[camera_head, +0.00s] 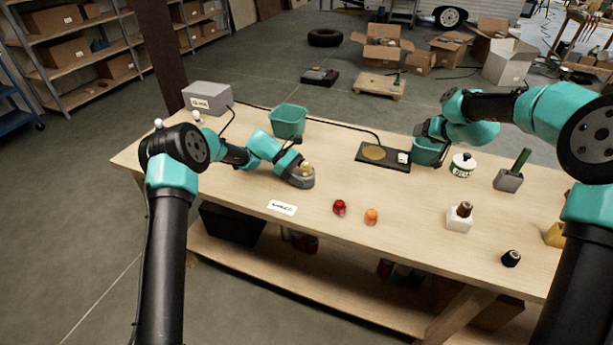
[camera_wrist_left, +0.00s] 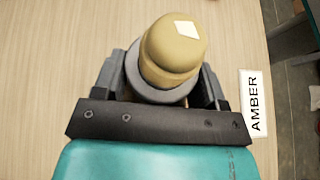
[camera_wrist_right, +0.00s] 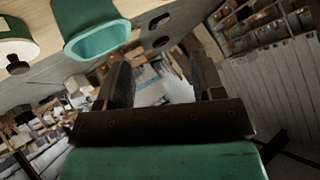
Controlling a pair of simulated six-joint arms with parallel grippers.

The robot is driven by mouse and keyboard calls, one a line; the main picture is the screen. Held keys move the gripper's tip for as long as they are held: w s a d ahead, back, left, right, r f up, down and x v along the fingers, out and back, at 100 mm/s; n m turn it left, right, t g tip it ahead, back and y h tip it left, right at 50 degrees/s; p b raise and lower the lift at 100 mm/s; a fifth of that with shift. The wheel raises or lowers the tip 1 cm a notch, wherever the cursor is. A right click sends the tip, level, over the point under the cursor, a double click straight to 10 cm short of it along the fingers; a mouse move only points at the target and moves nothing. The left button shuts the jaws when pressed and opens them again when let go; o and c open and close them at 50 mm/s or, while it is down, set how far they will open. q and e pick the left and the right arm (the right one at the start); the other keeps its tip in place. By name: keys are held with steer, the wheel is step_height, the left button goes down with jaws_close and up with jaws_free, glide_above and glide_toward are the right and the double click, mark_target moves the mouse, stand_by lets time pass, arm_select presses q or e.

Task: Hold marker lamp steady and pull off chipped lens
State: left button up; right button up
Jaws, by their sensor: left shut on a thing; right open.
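The marker lamp has a grey base (camera_wrist_left: 133,68) and a dull yellow dome lens (camera_wrist_left: 172,50) with a white chip mark on top. It also shows on the left half of the workbench in the head view (camera_head: 306,170). My left gripper (camera_wrist_left: 165,90) is shut on the grey base, one finger on each side. The lens is seated on the base, with no finger on it. My right gripper (camera_wrist_right: 165,85) is open and empty, above the back right of the bench, near a teal bin (camera_head: 428,153). A red lens (camera_head: 339,207) and an orange lens (camera_head: 371,217) lie at the front.
An AMBER label (camera_head: 282,207) lies in front of the lamp. Another teal bin (camera_head: 288,121) stands behind it. A black mat (camera_head: 369,160), a white jar (camera_head: 462,167), a grey block (camera_head: 508,181) and a white block (camera_head: 459,222) are to the right. Bare wood lies between.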

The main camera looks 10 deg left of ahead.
steer(key=s+a+f+n+g+y, duration=0.15)
steer(key=a+n+g, duration=0.4)
steer(key=a, duration=1.15)
steer(key=n+g, duration=0.2)
steer(key=n, duration=0.8)
glide_toward(310, 164)
steer(key=x, duration=0.3)
steer(key=shift+a+h, duration=0.2)
steer(key=shift+h, duration=0.25)
steer(key=shift+x, duration=3.95)
steer(key=c, duration=1)
steer(key=shift+r, duration=0.25)
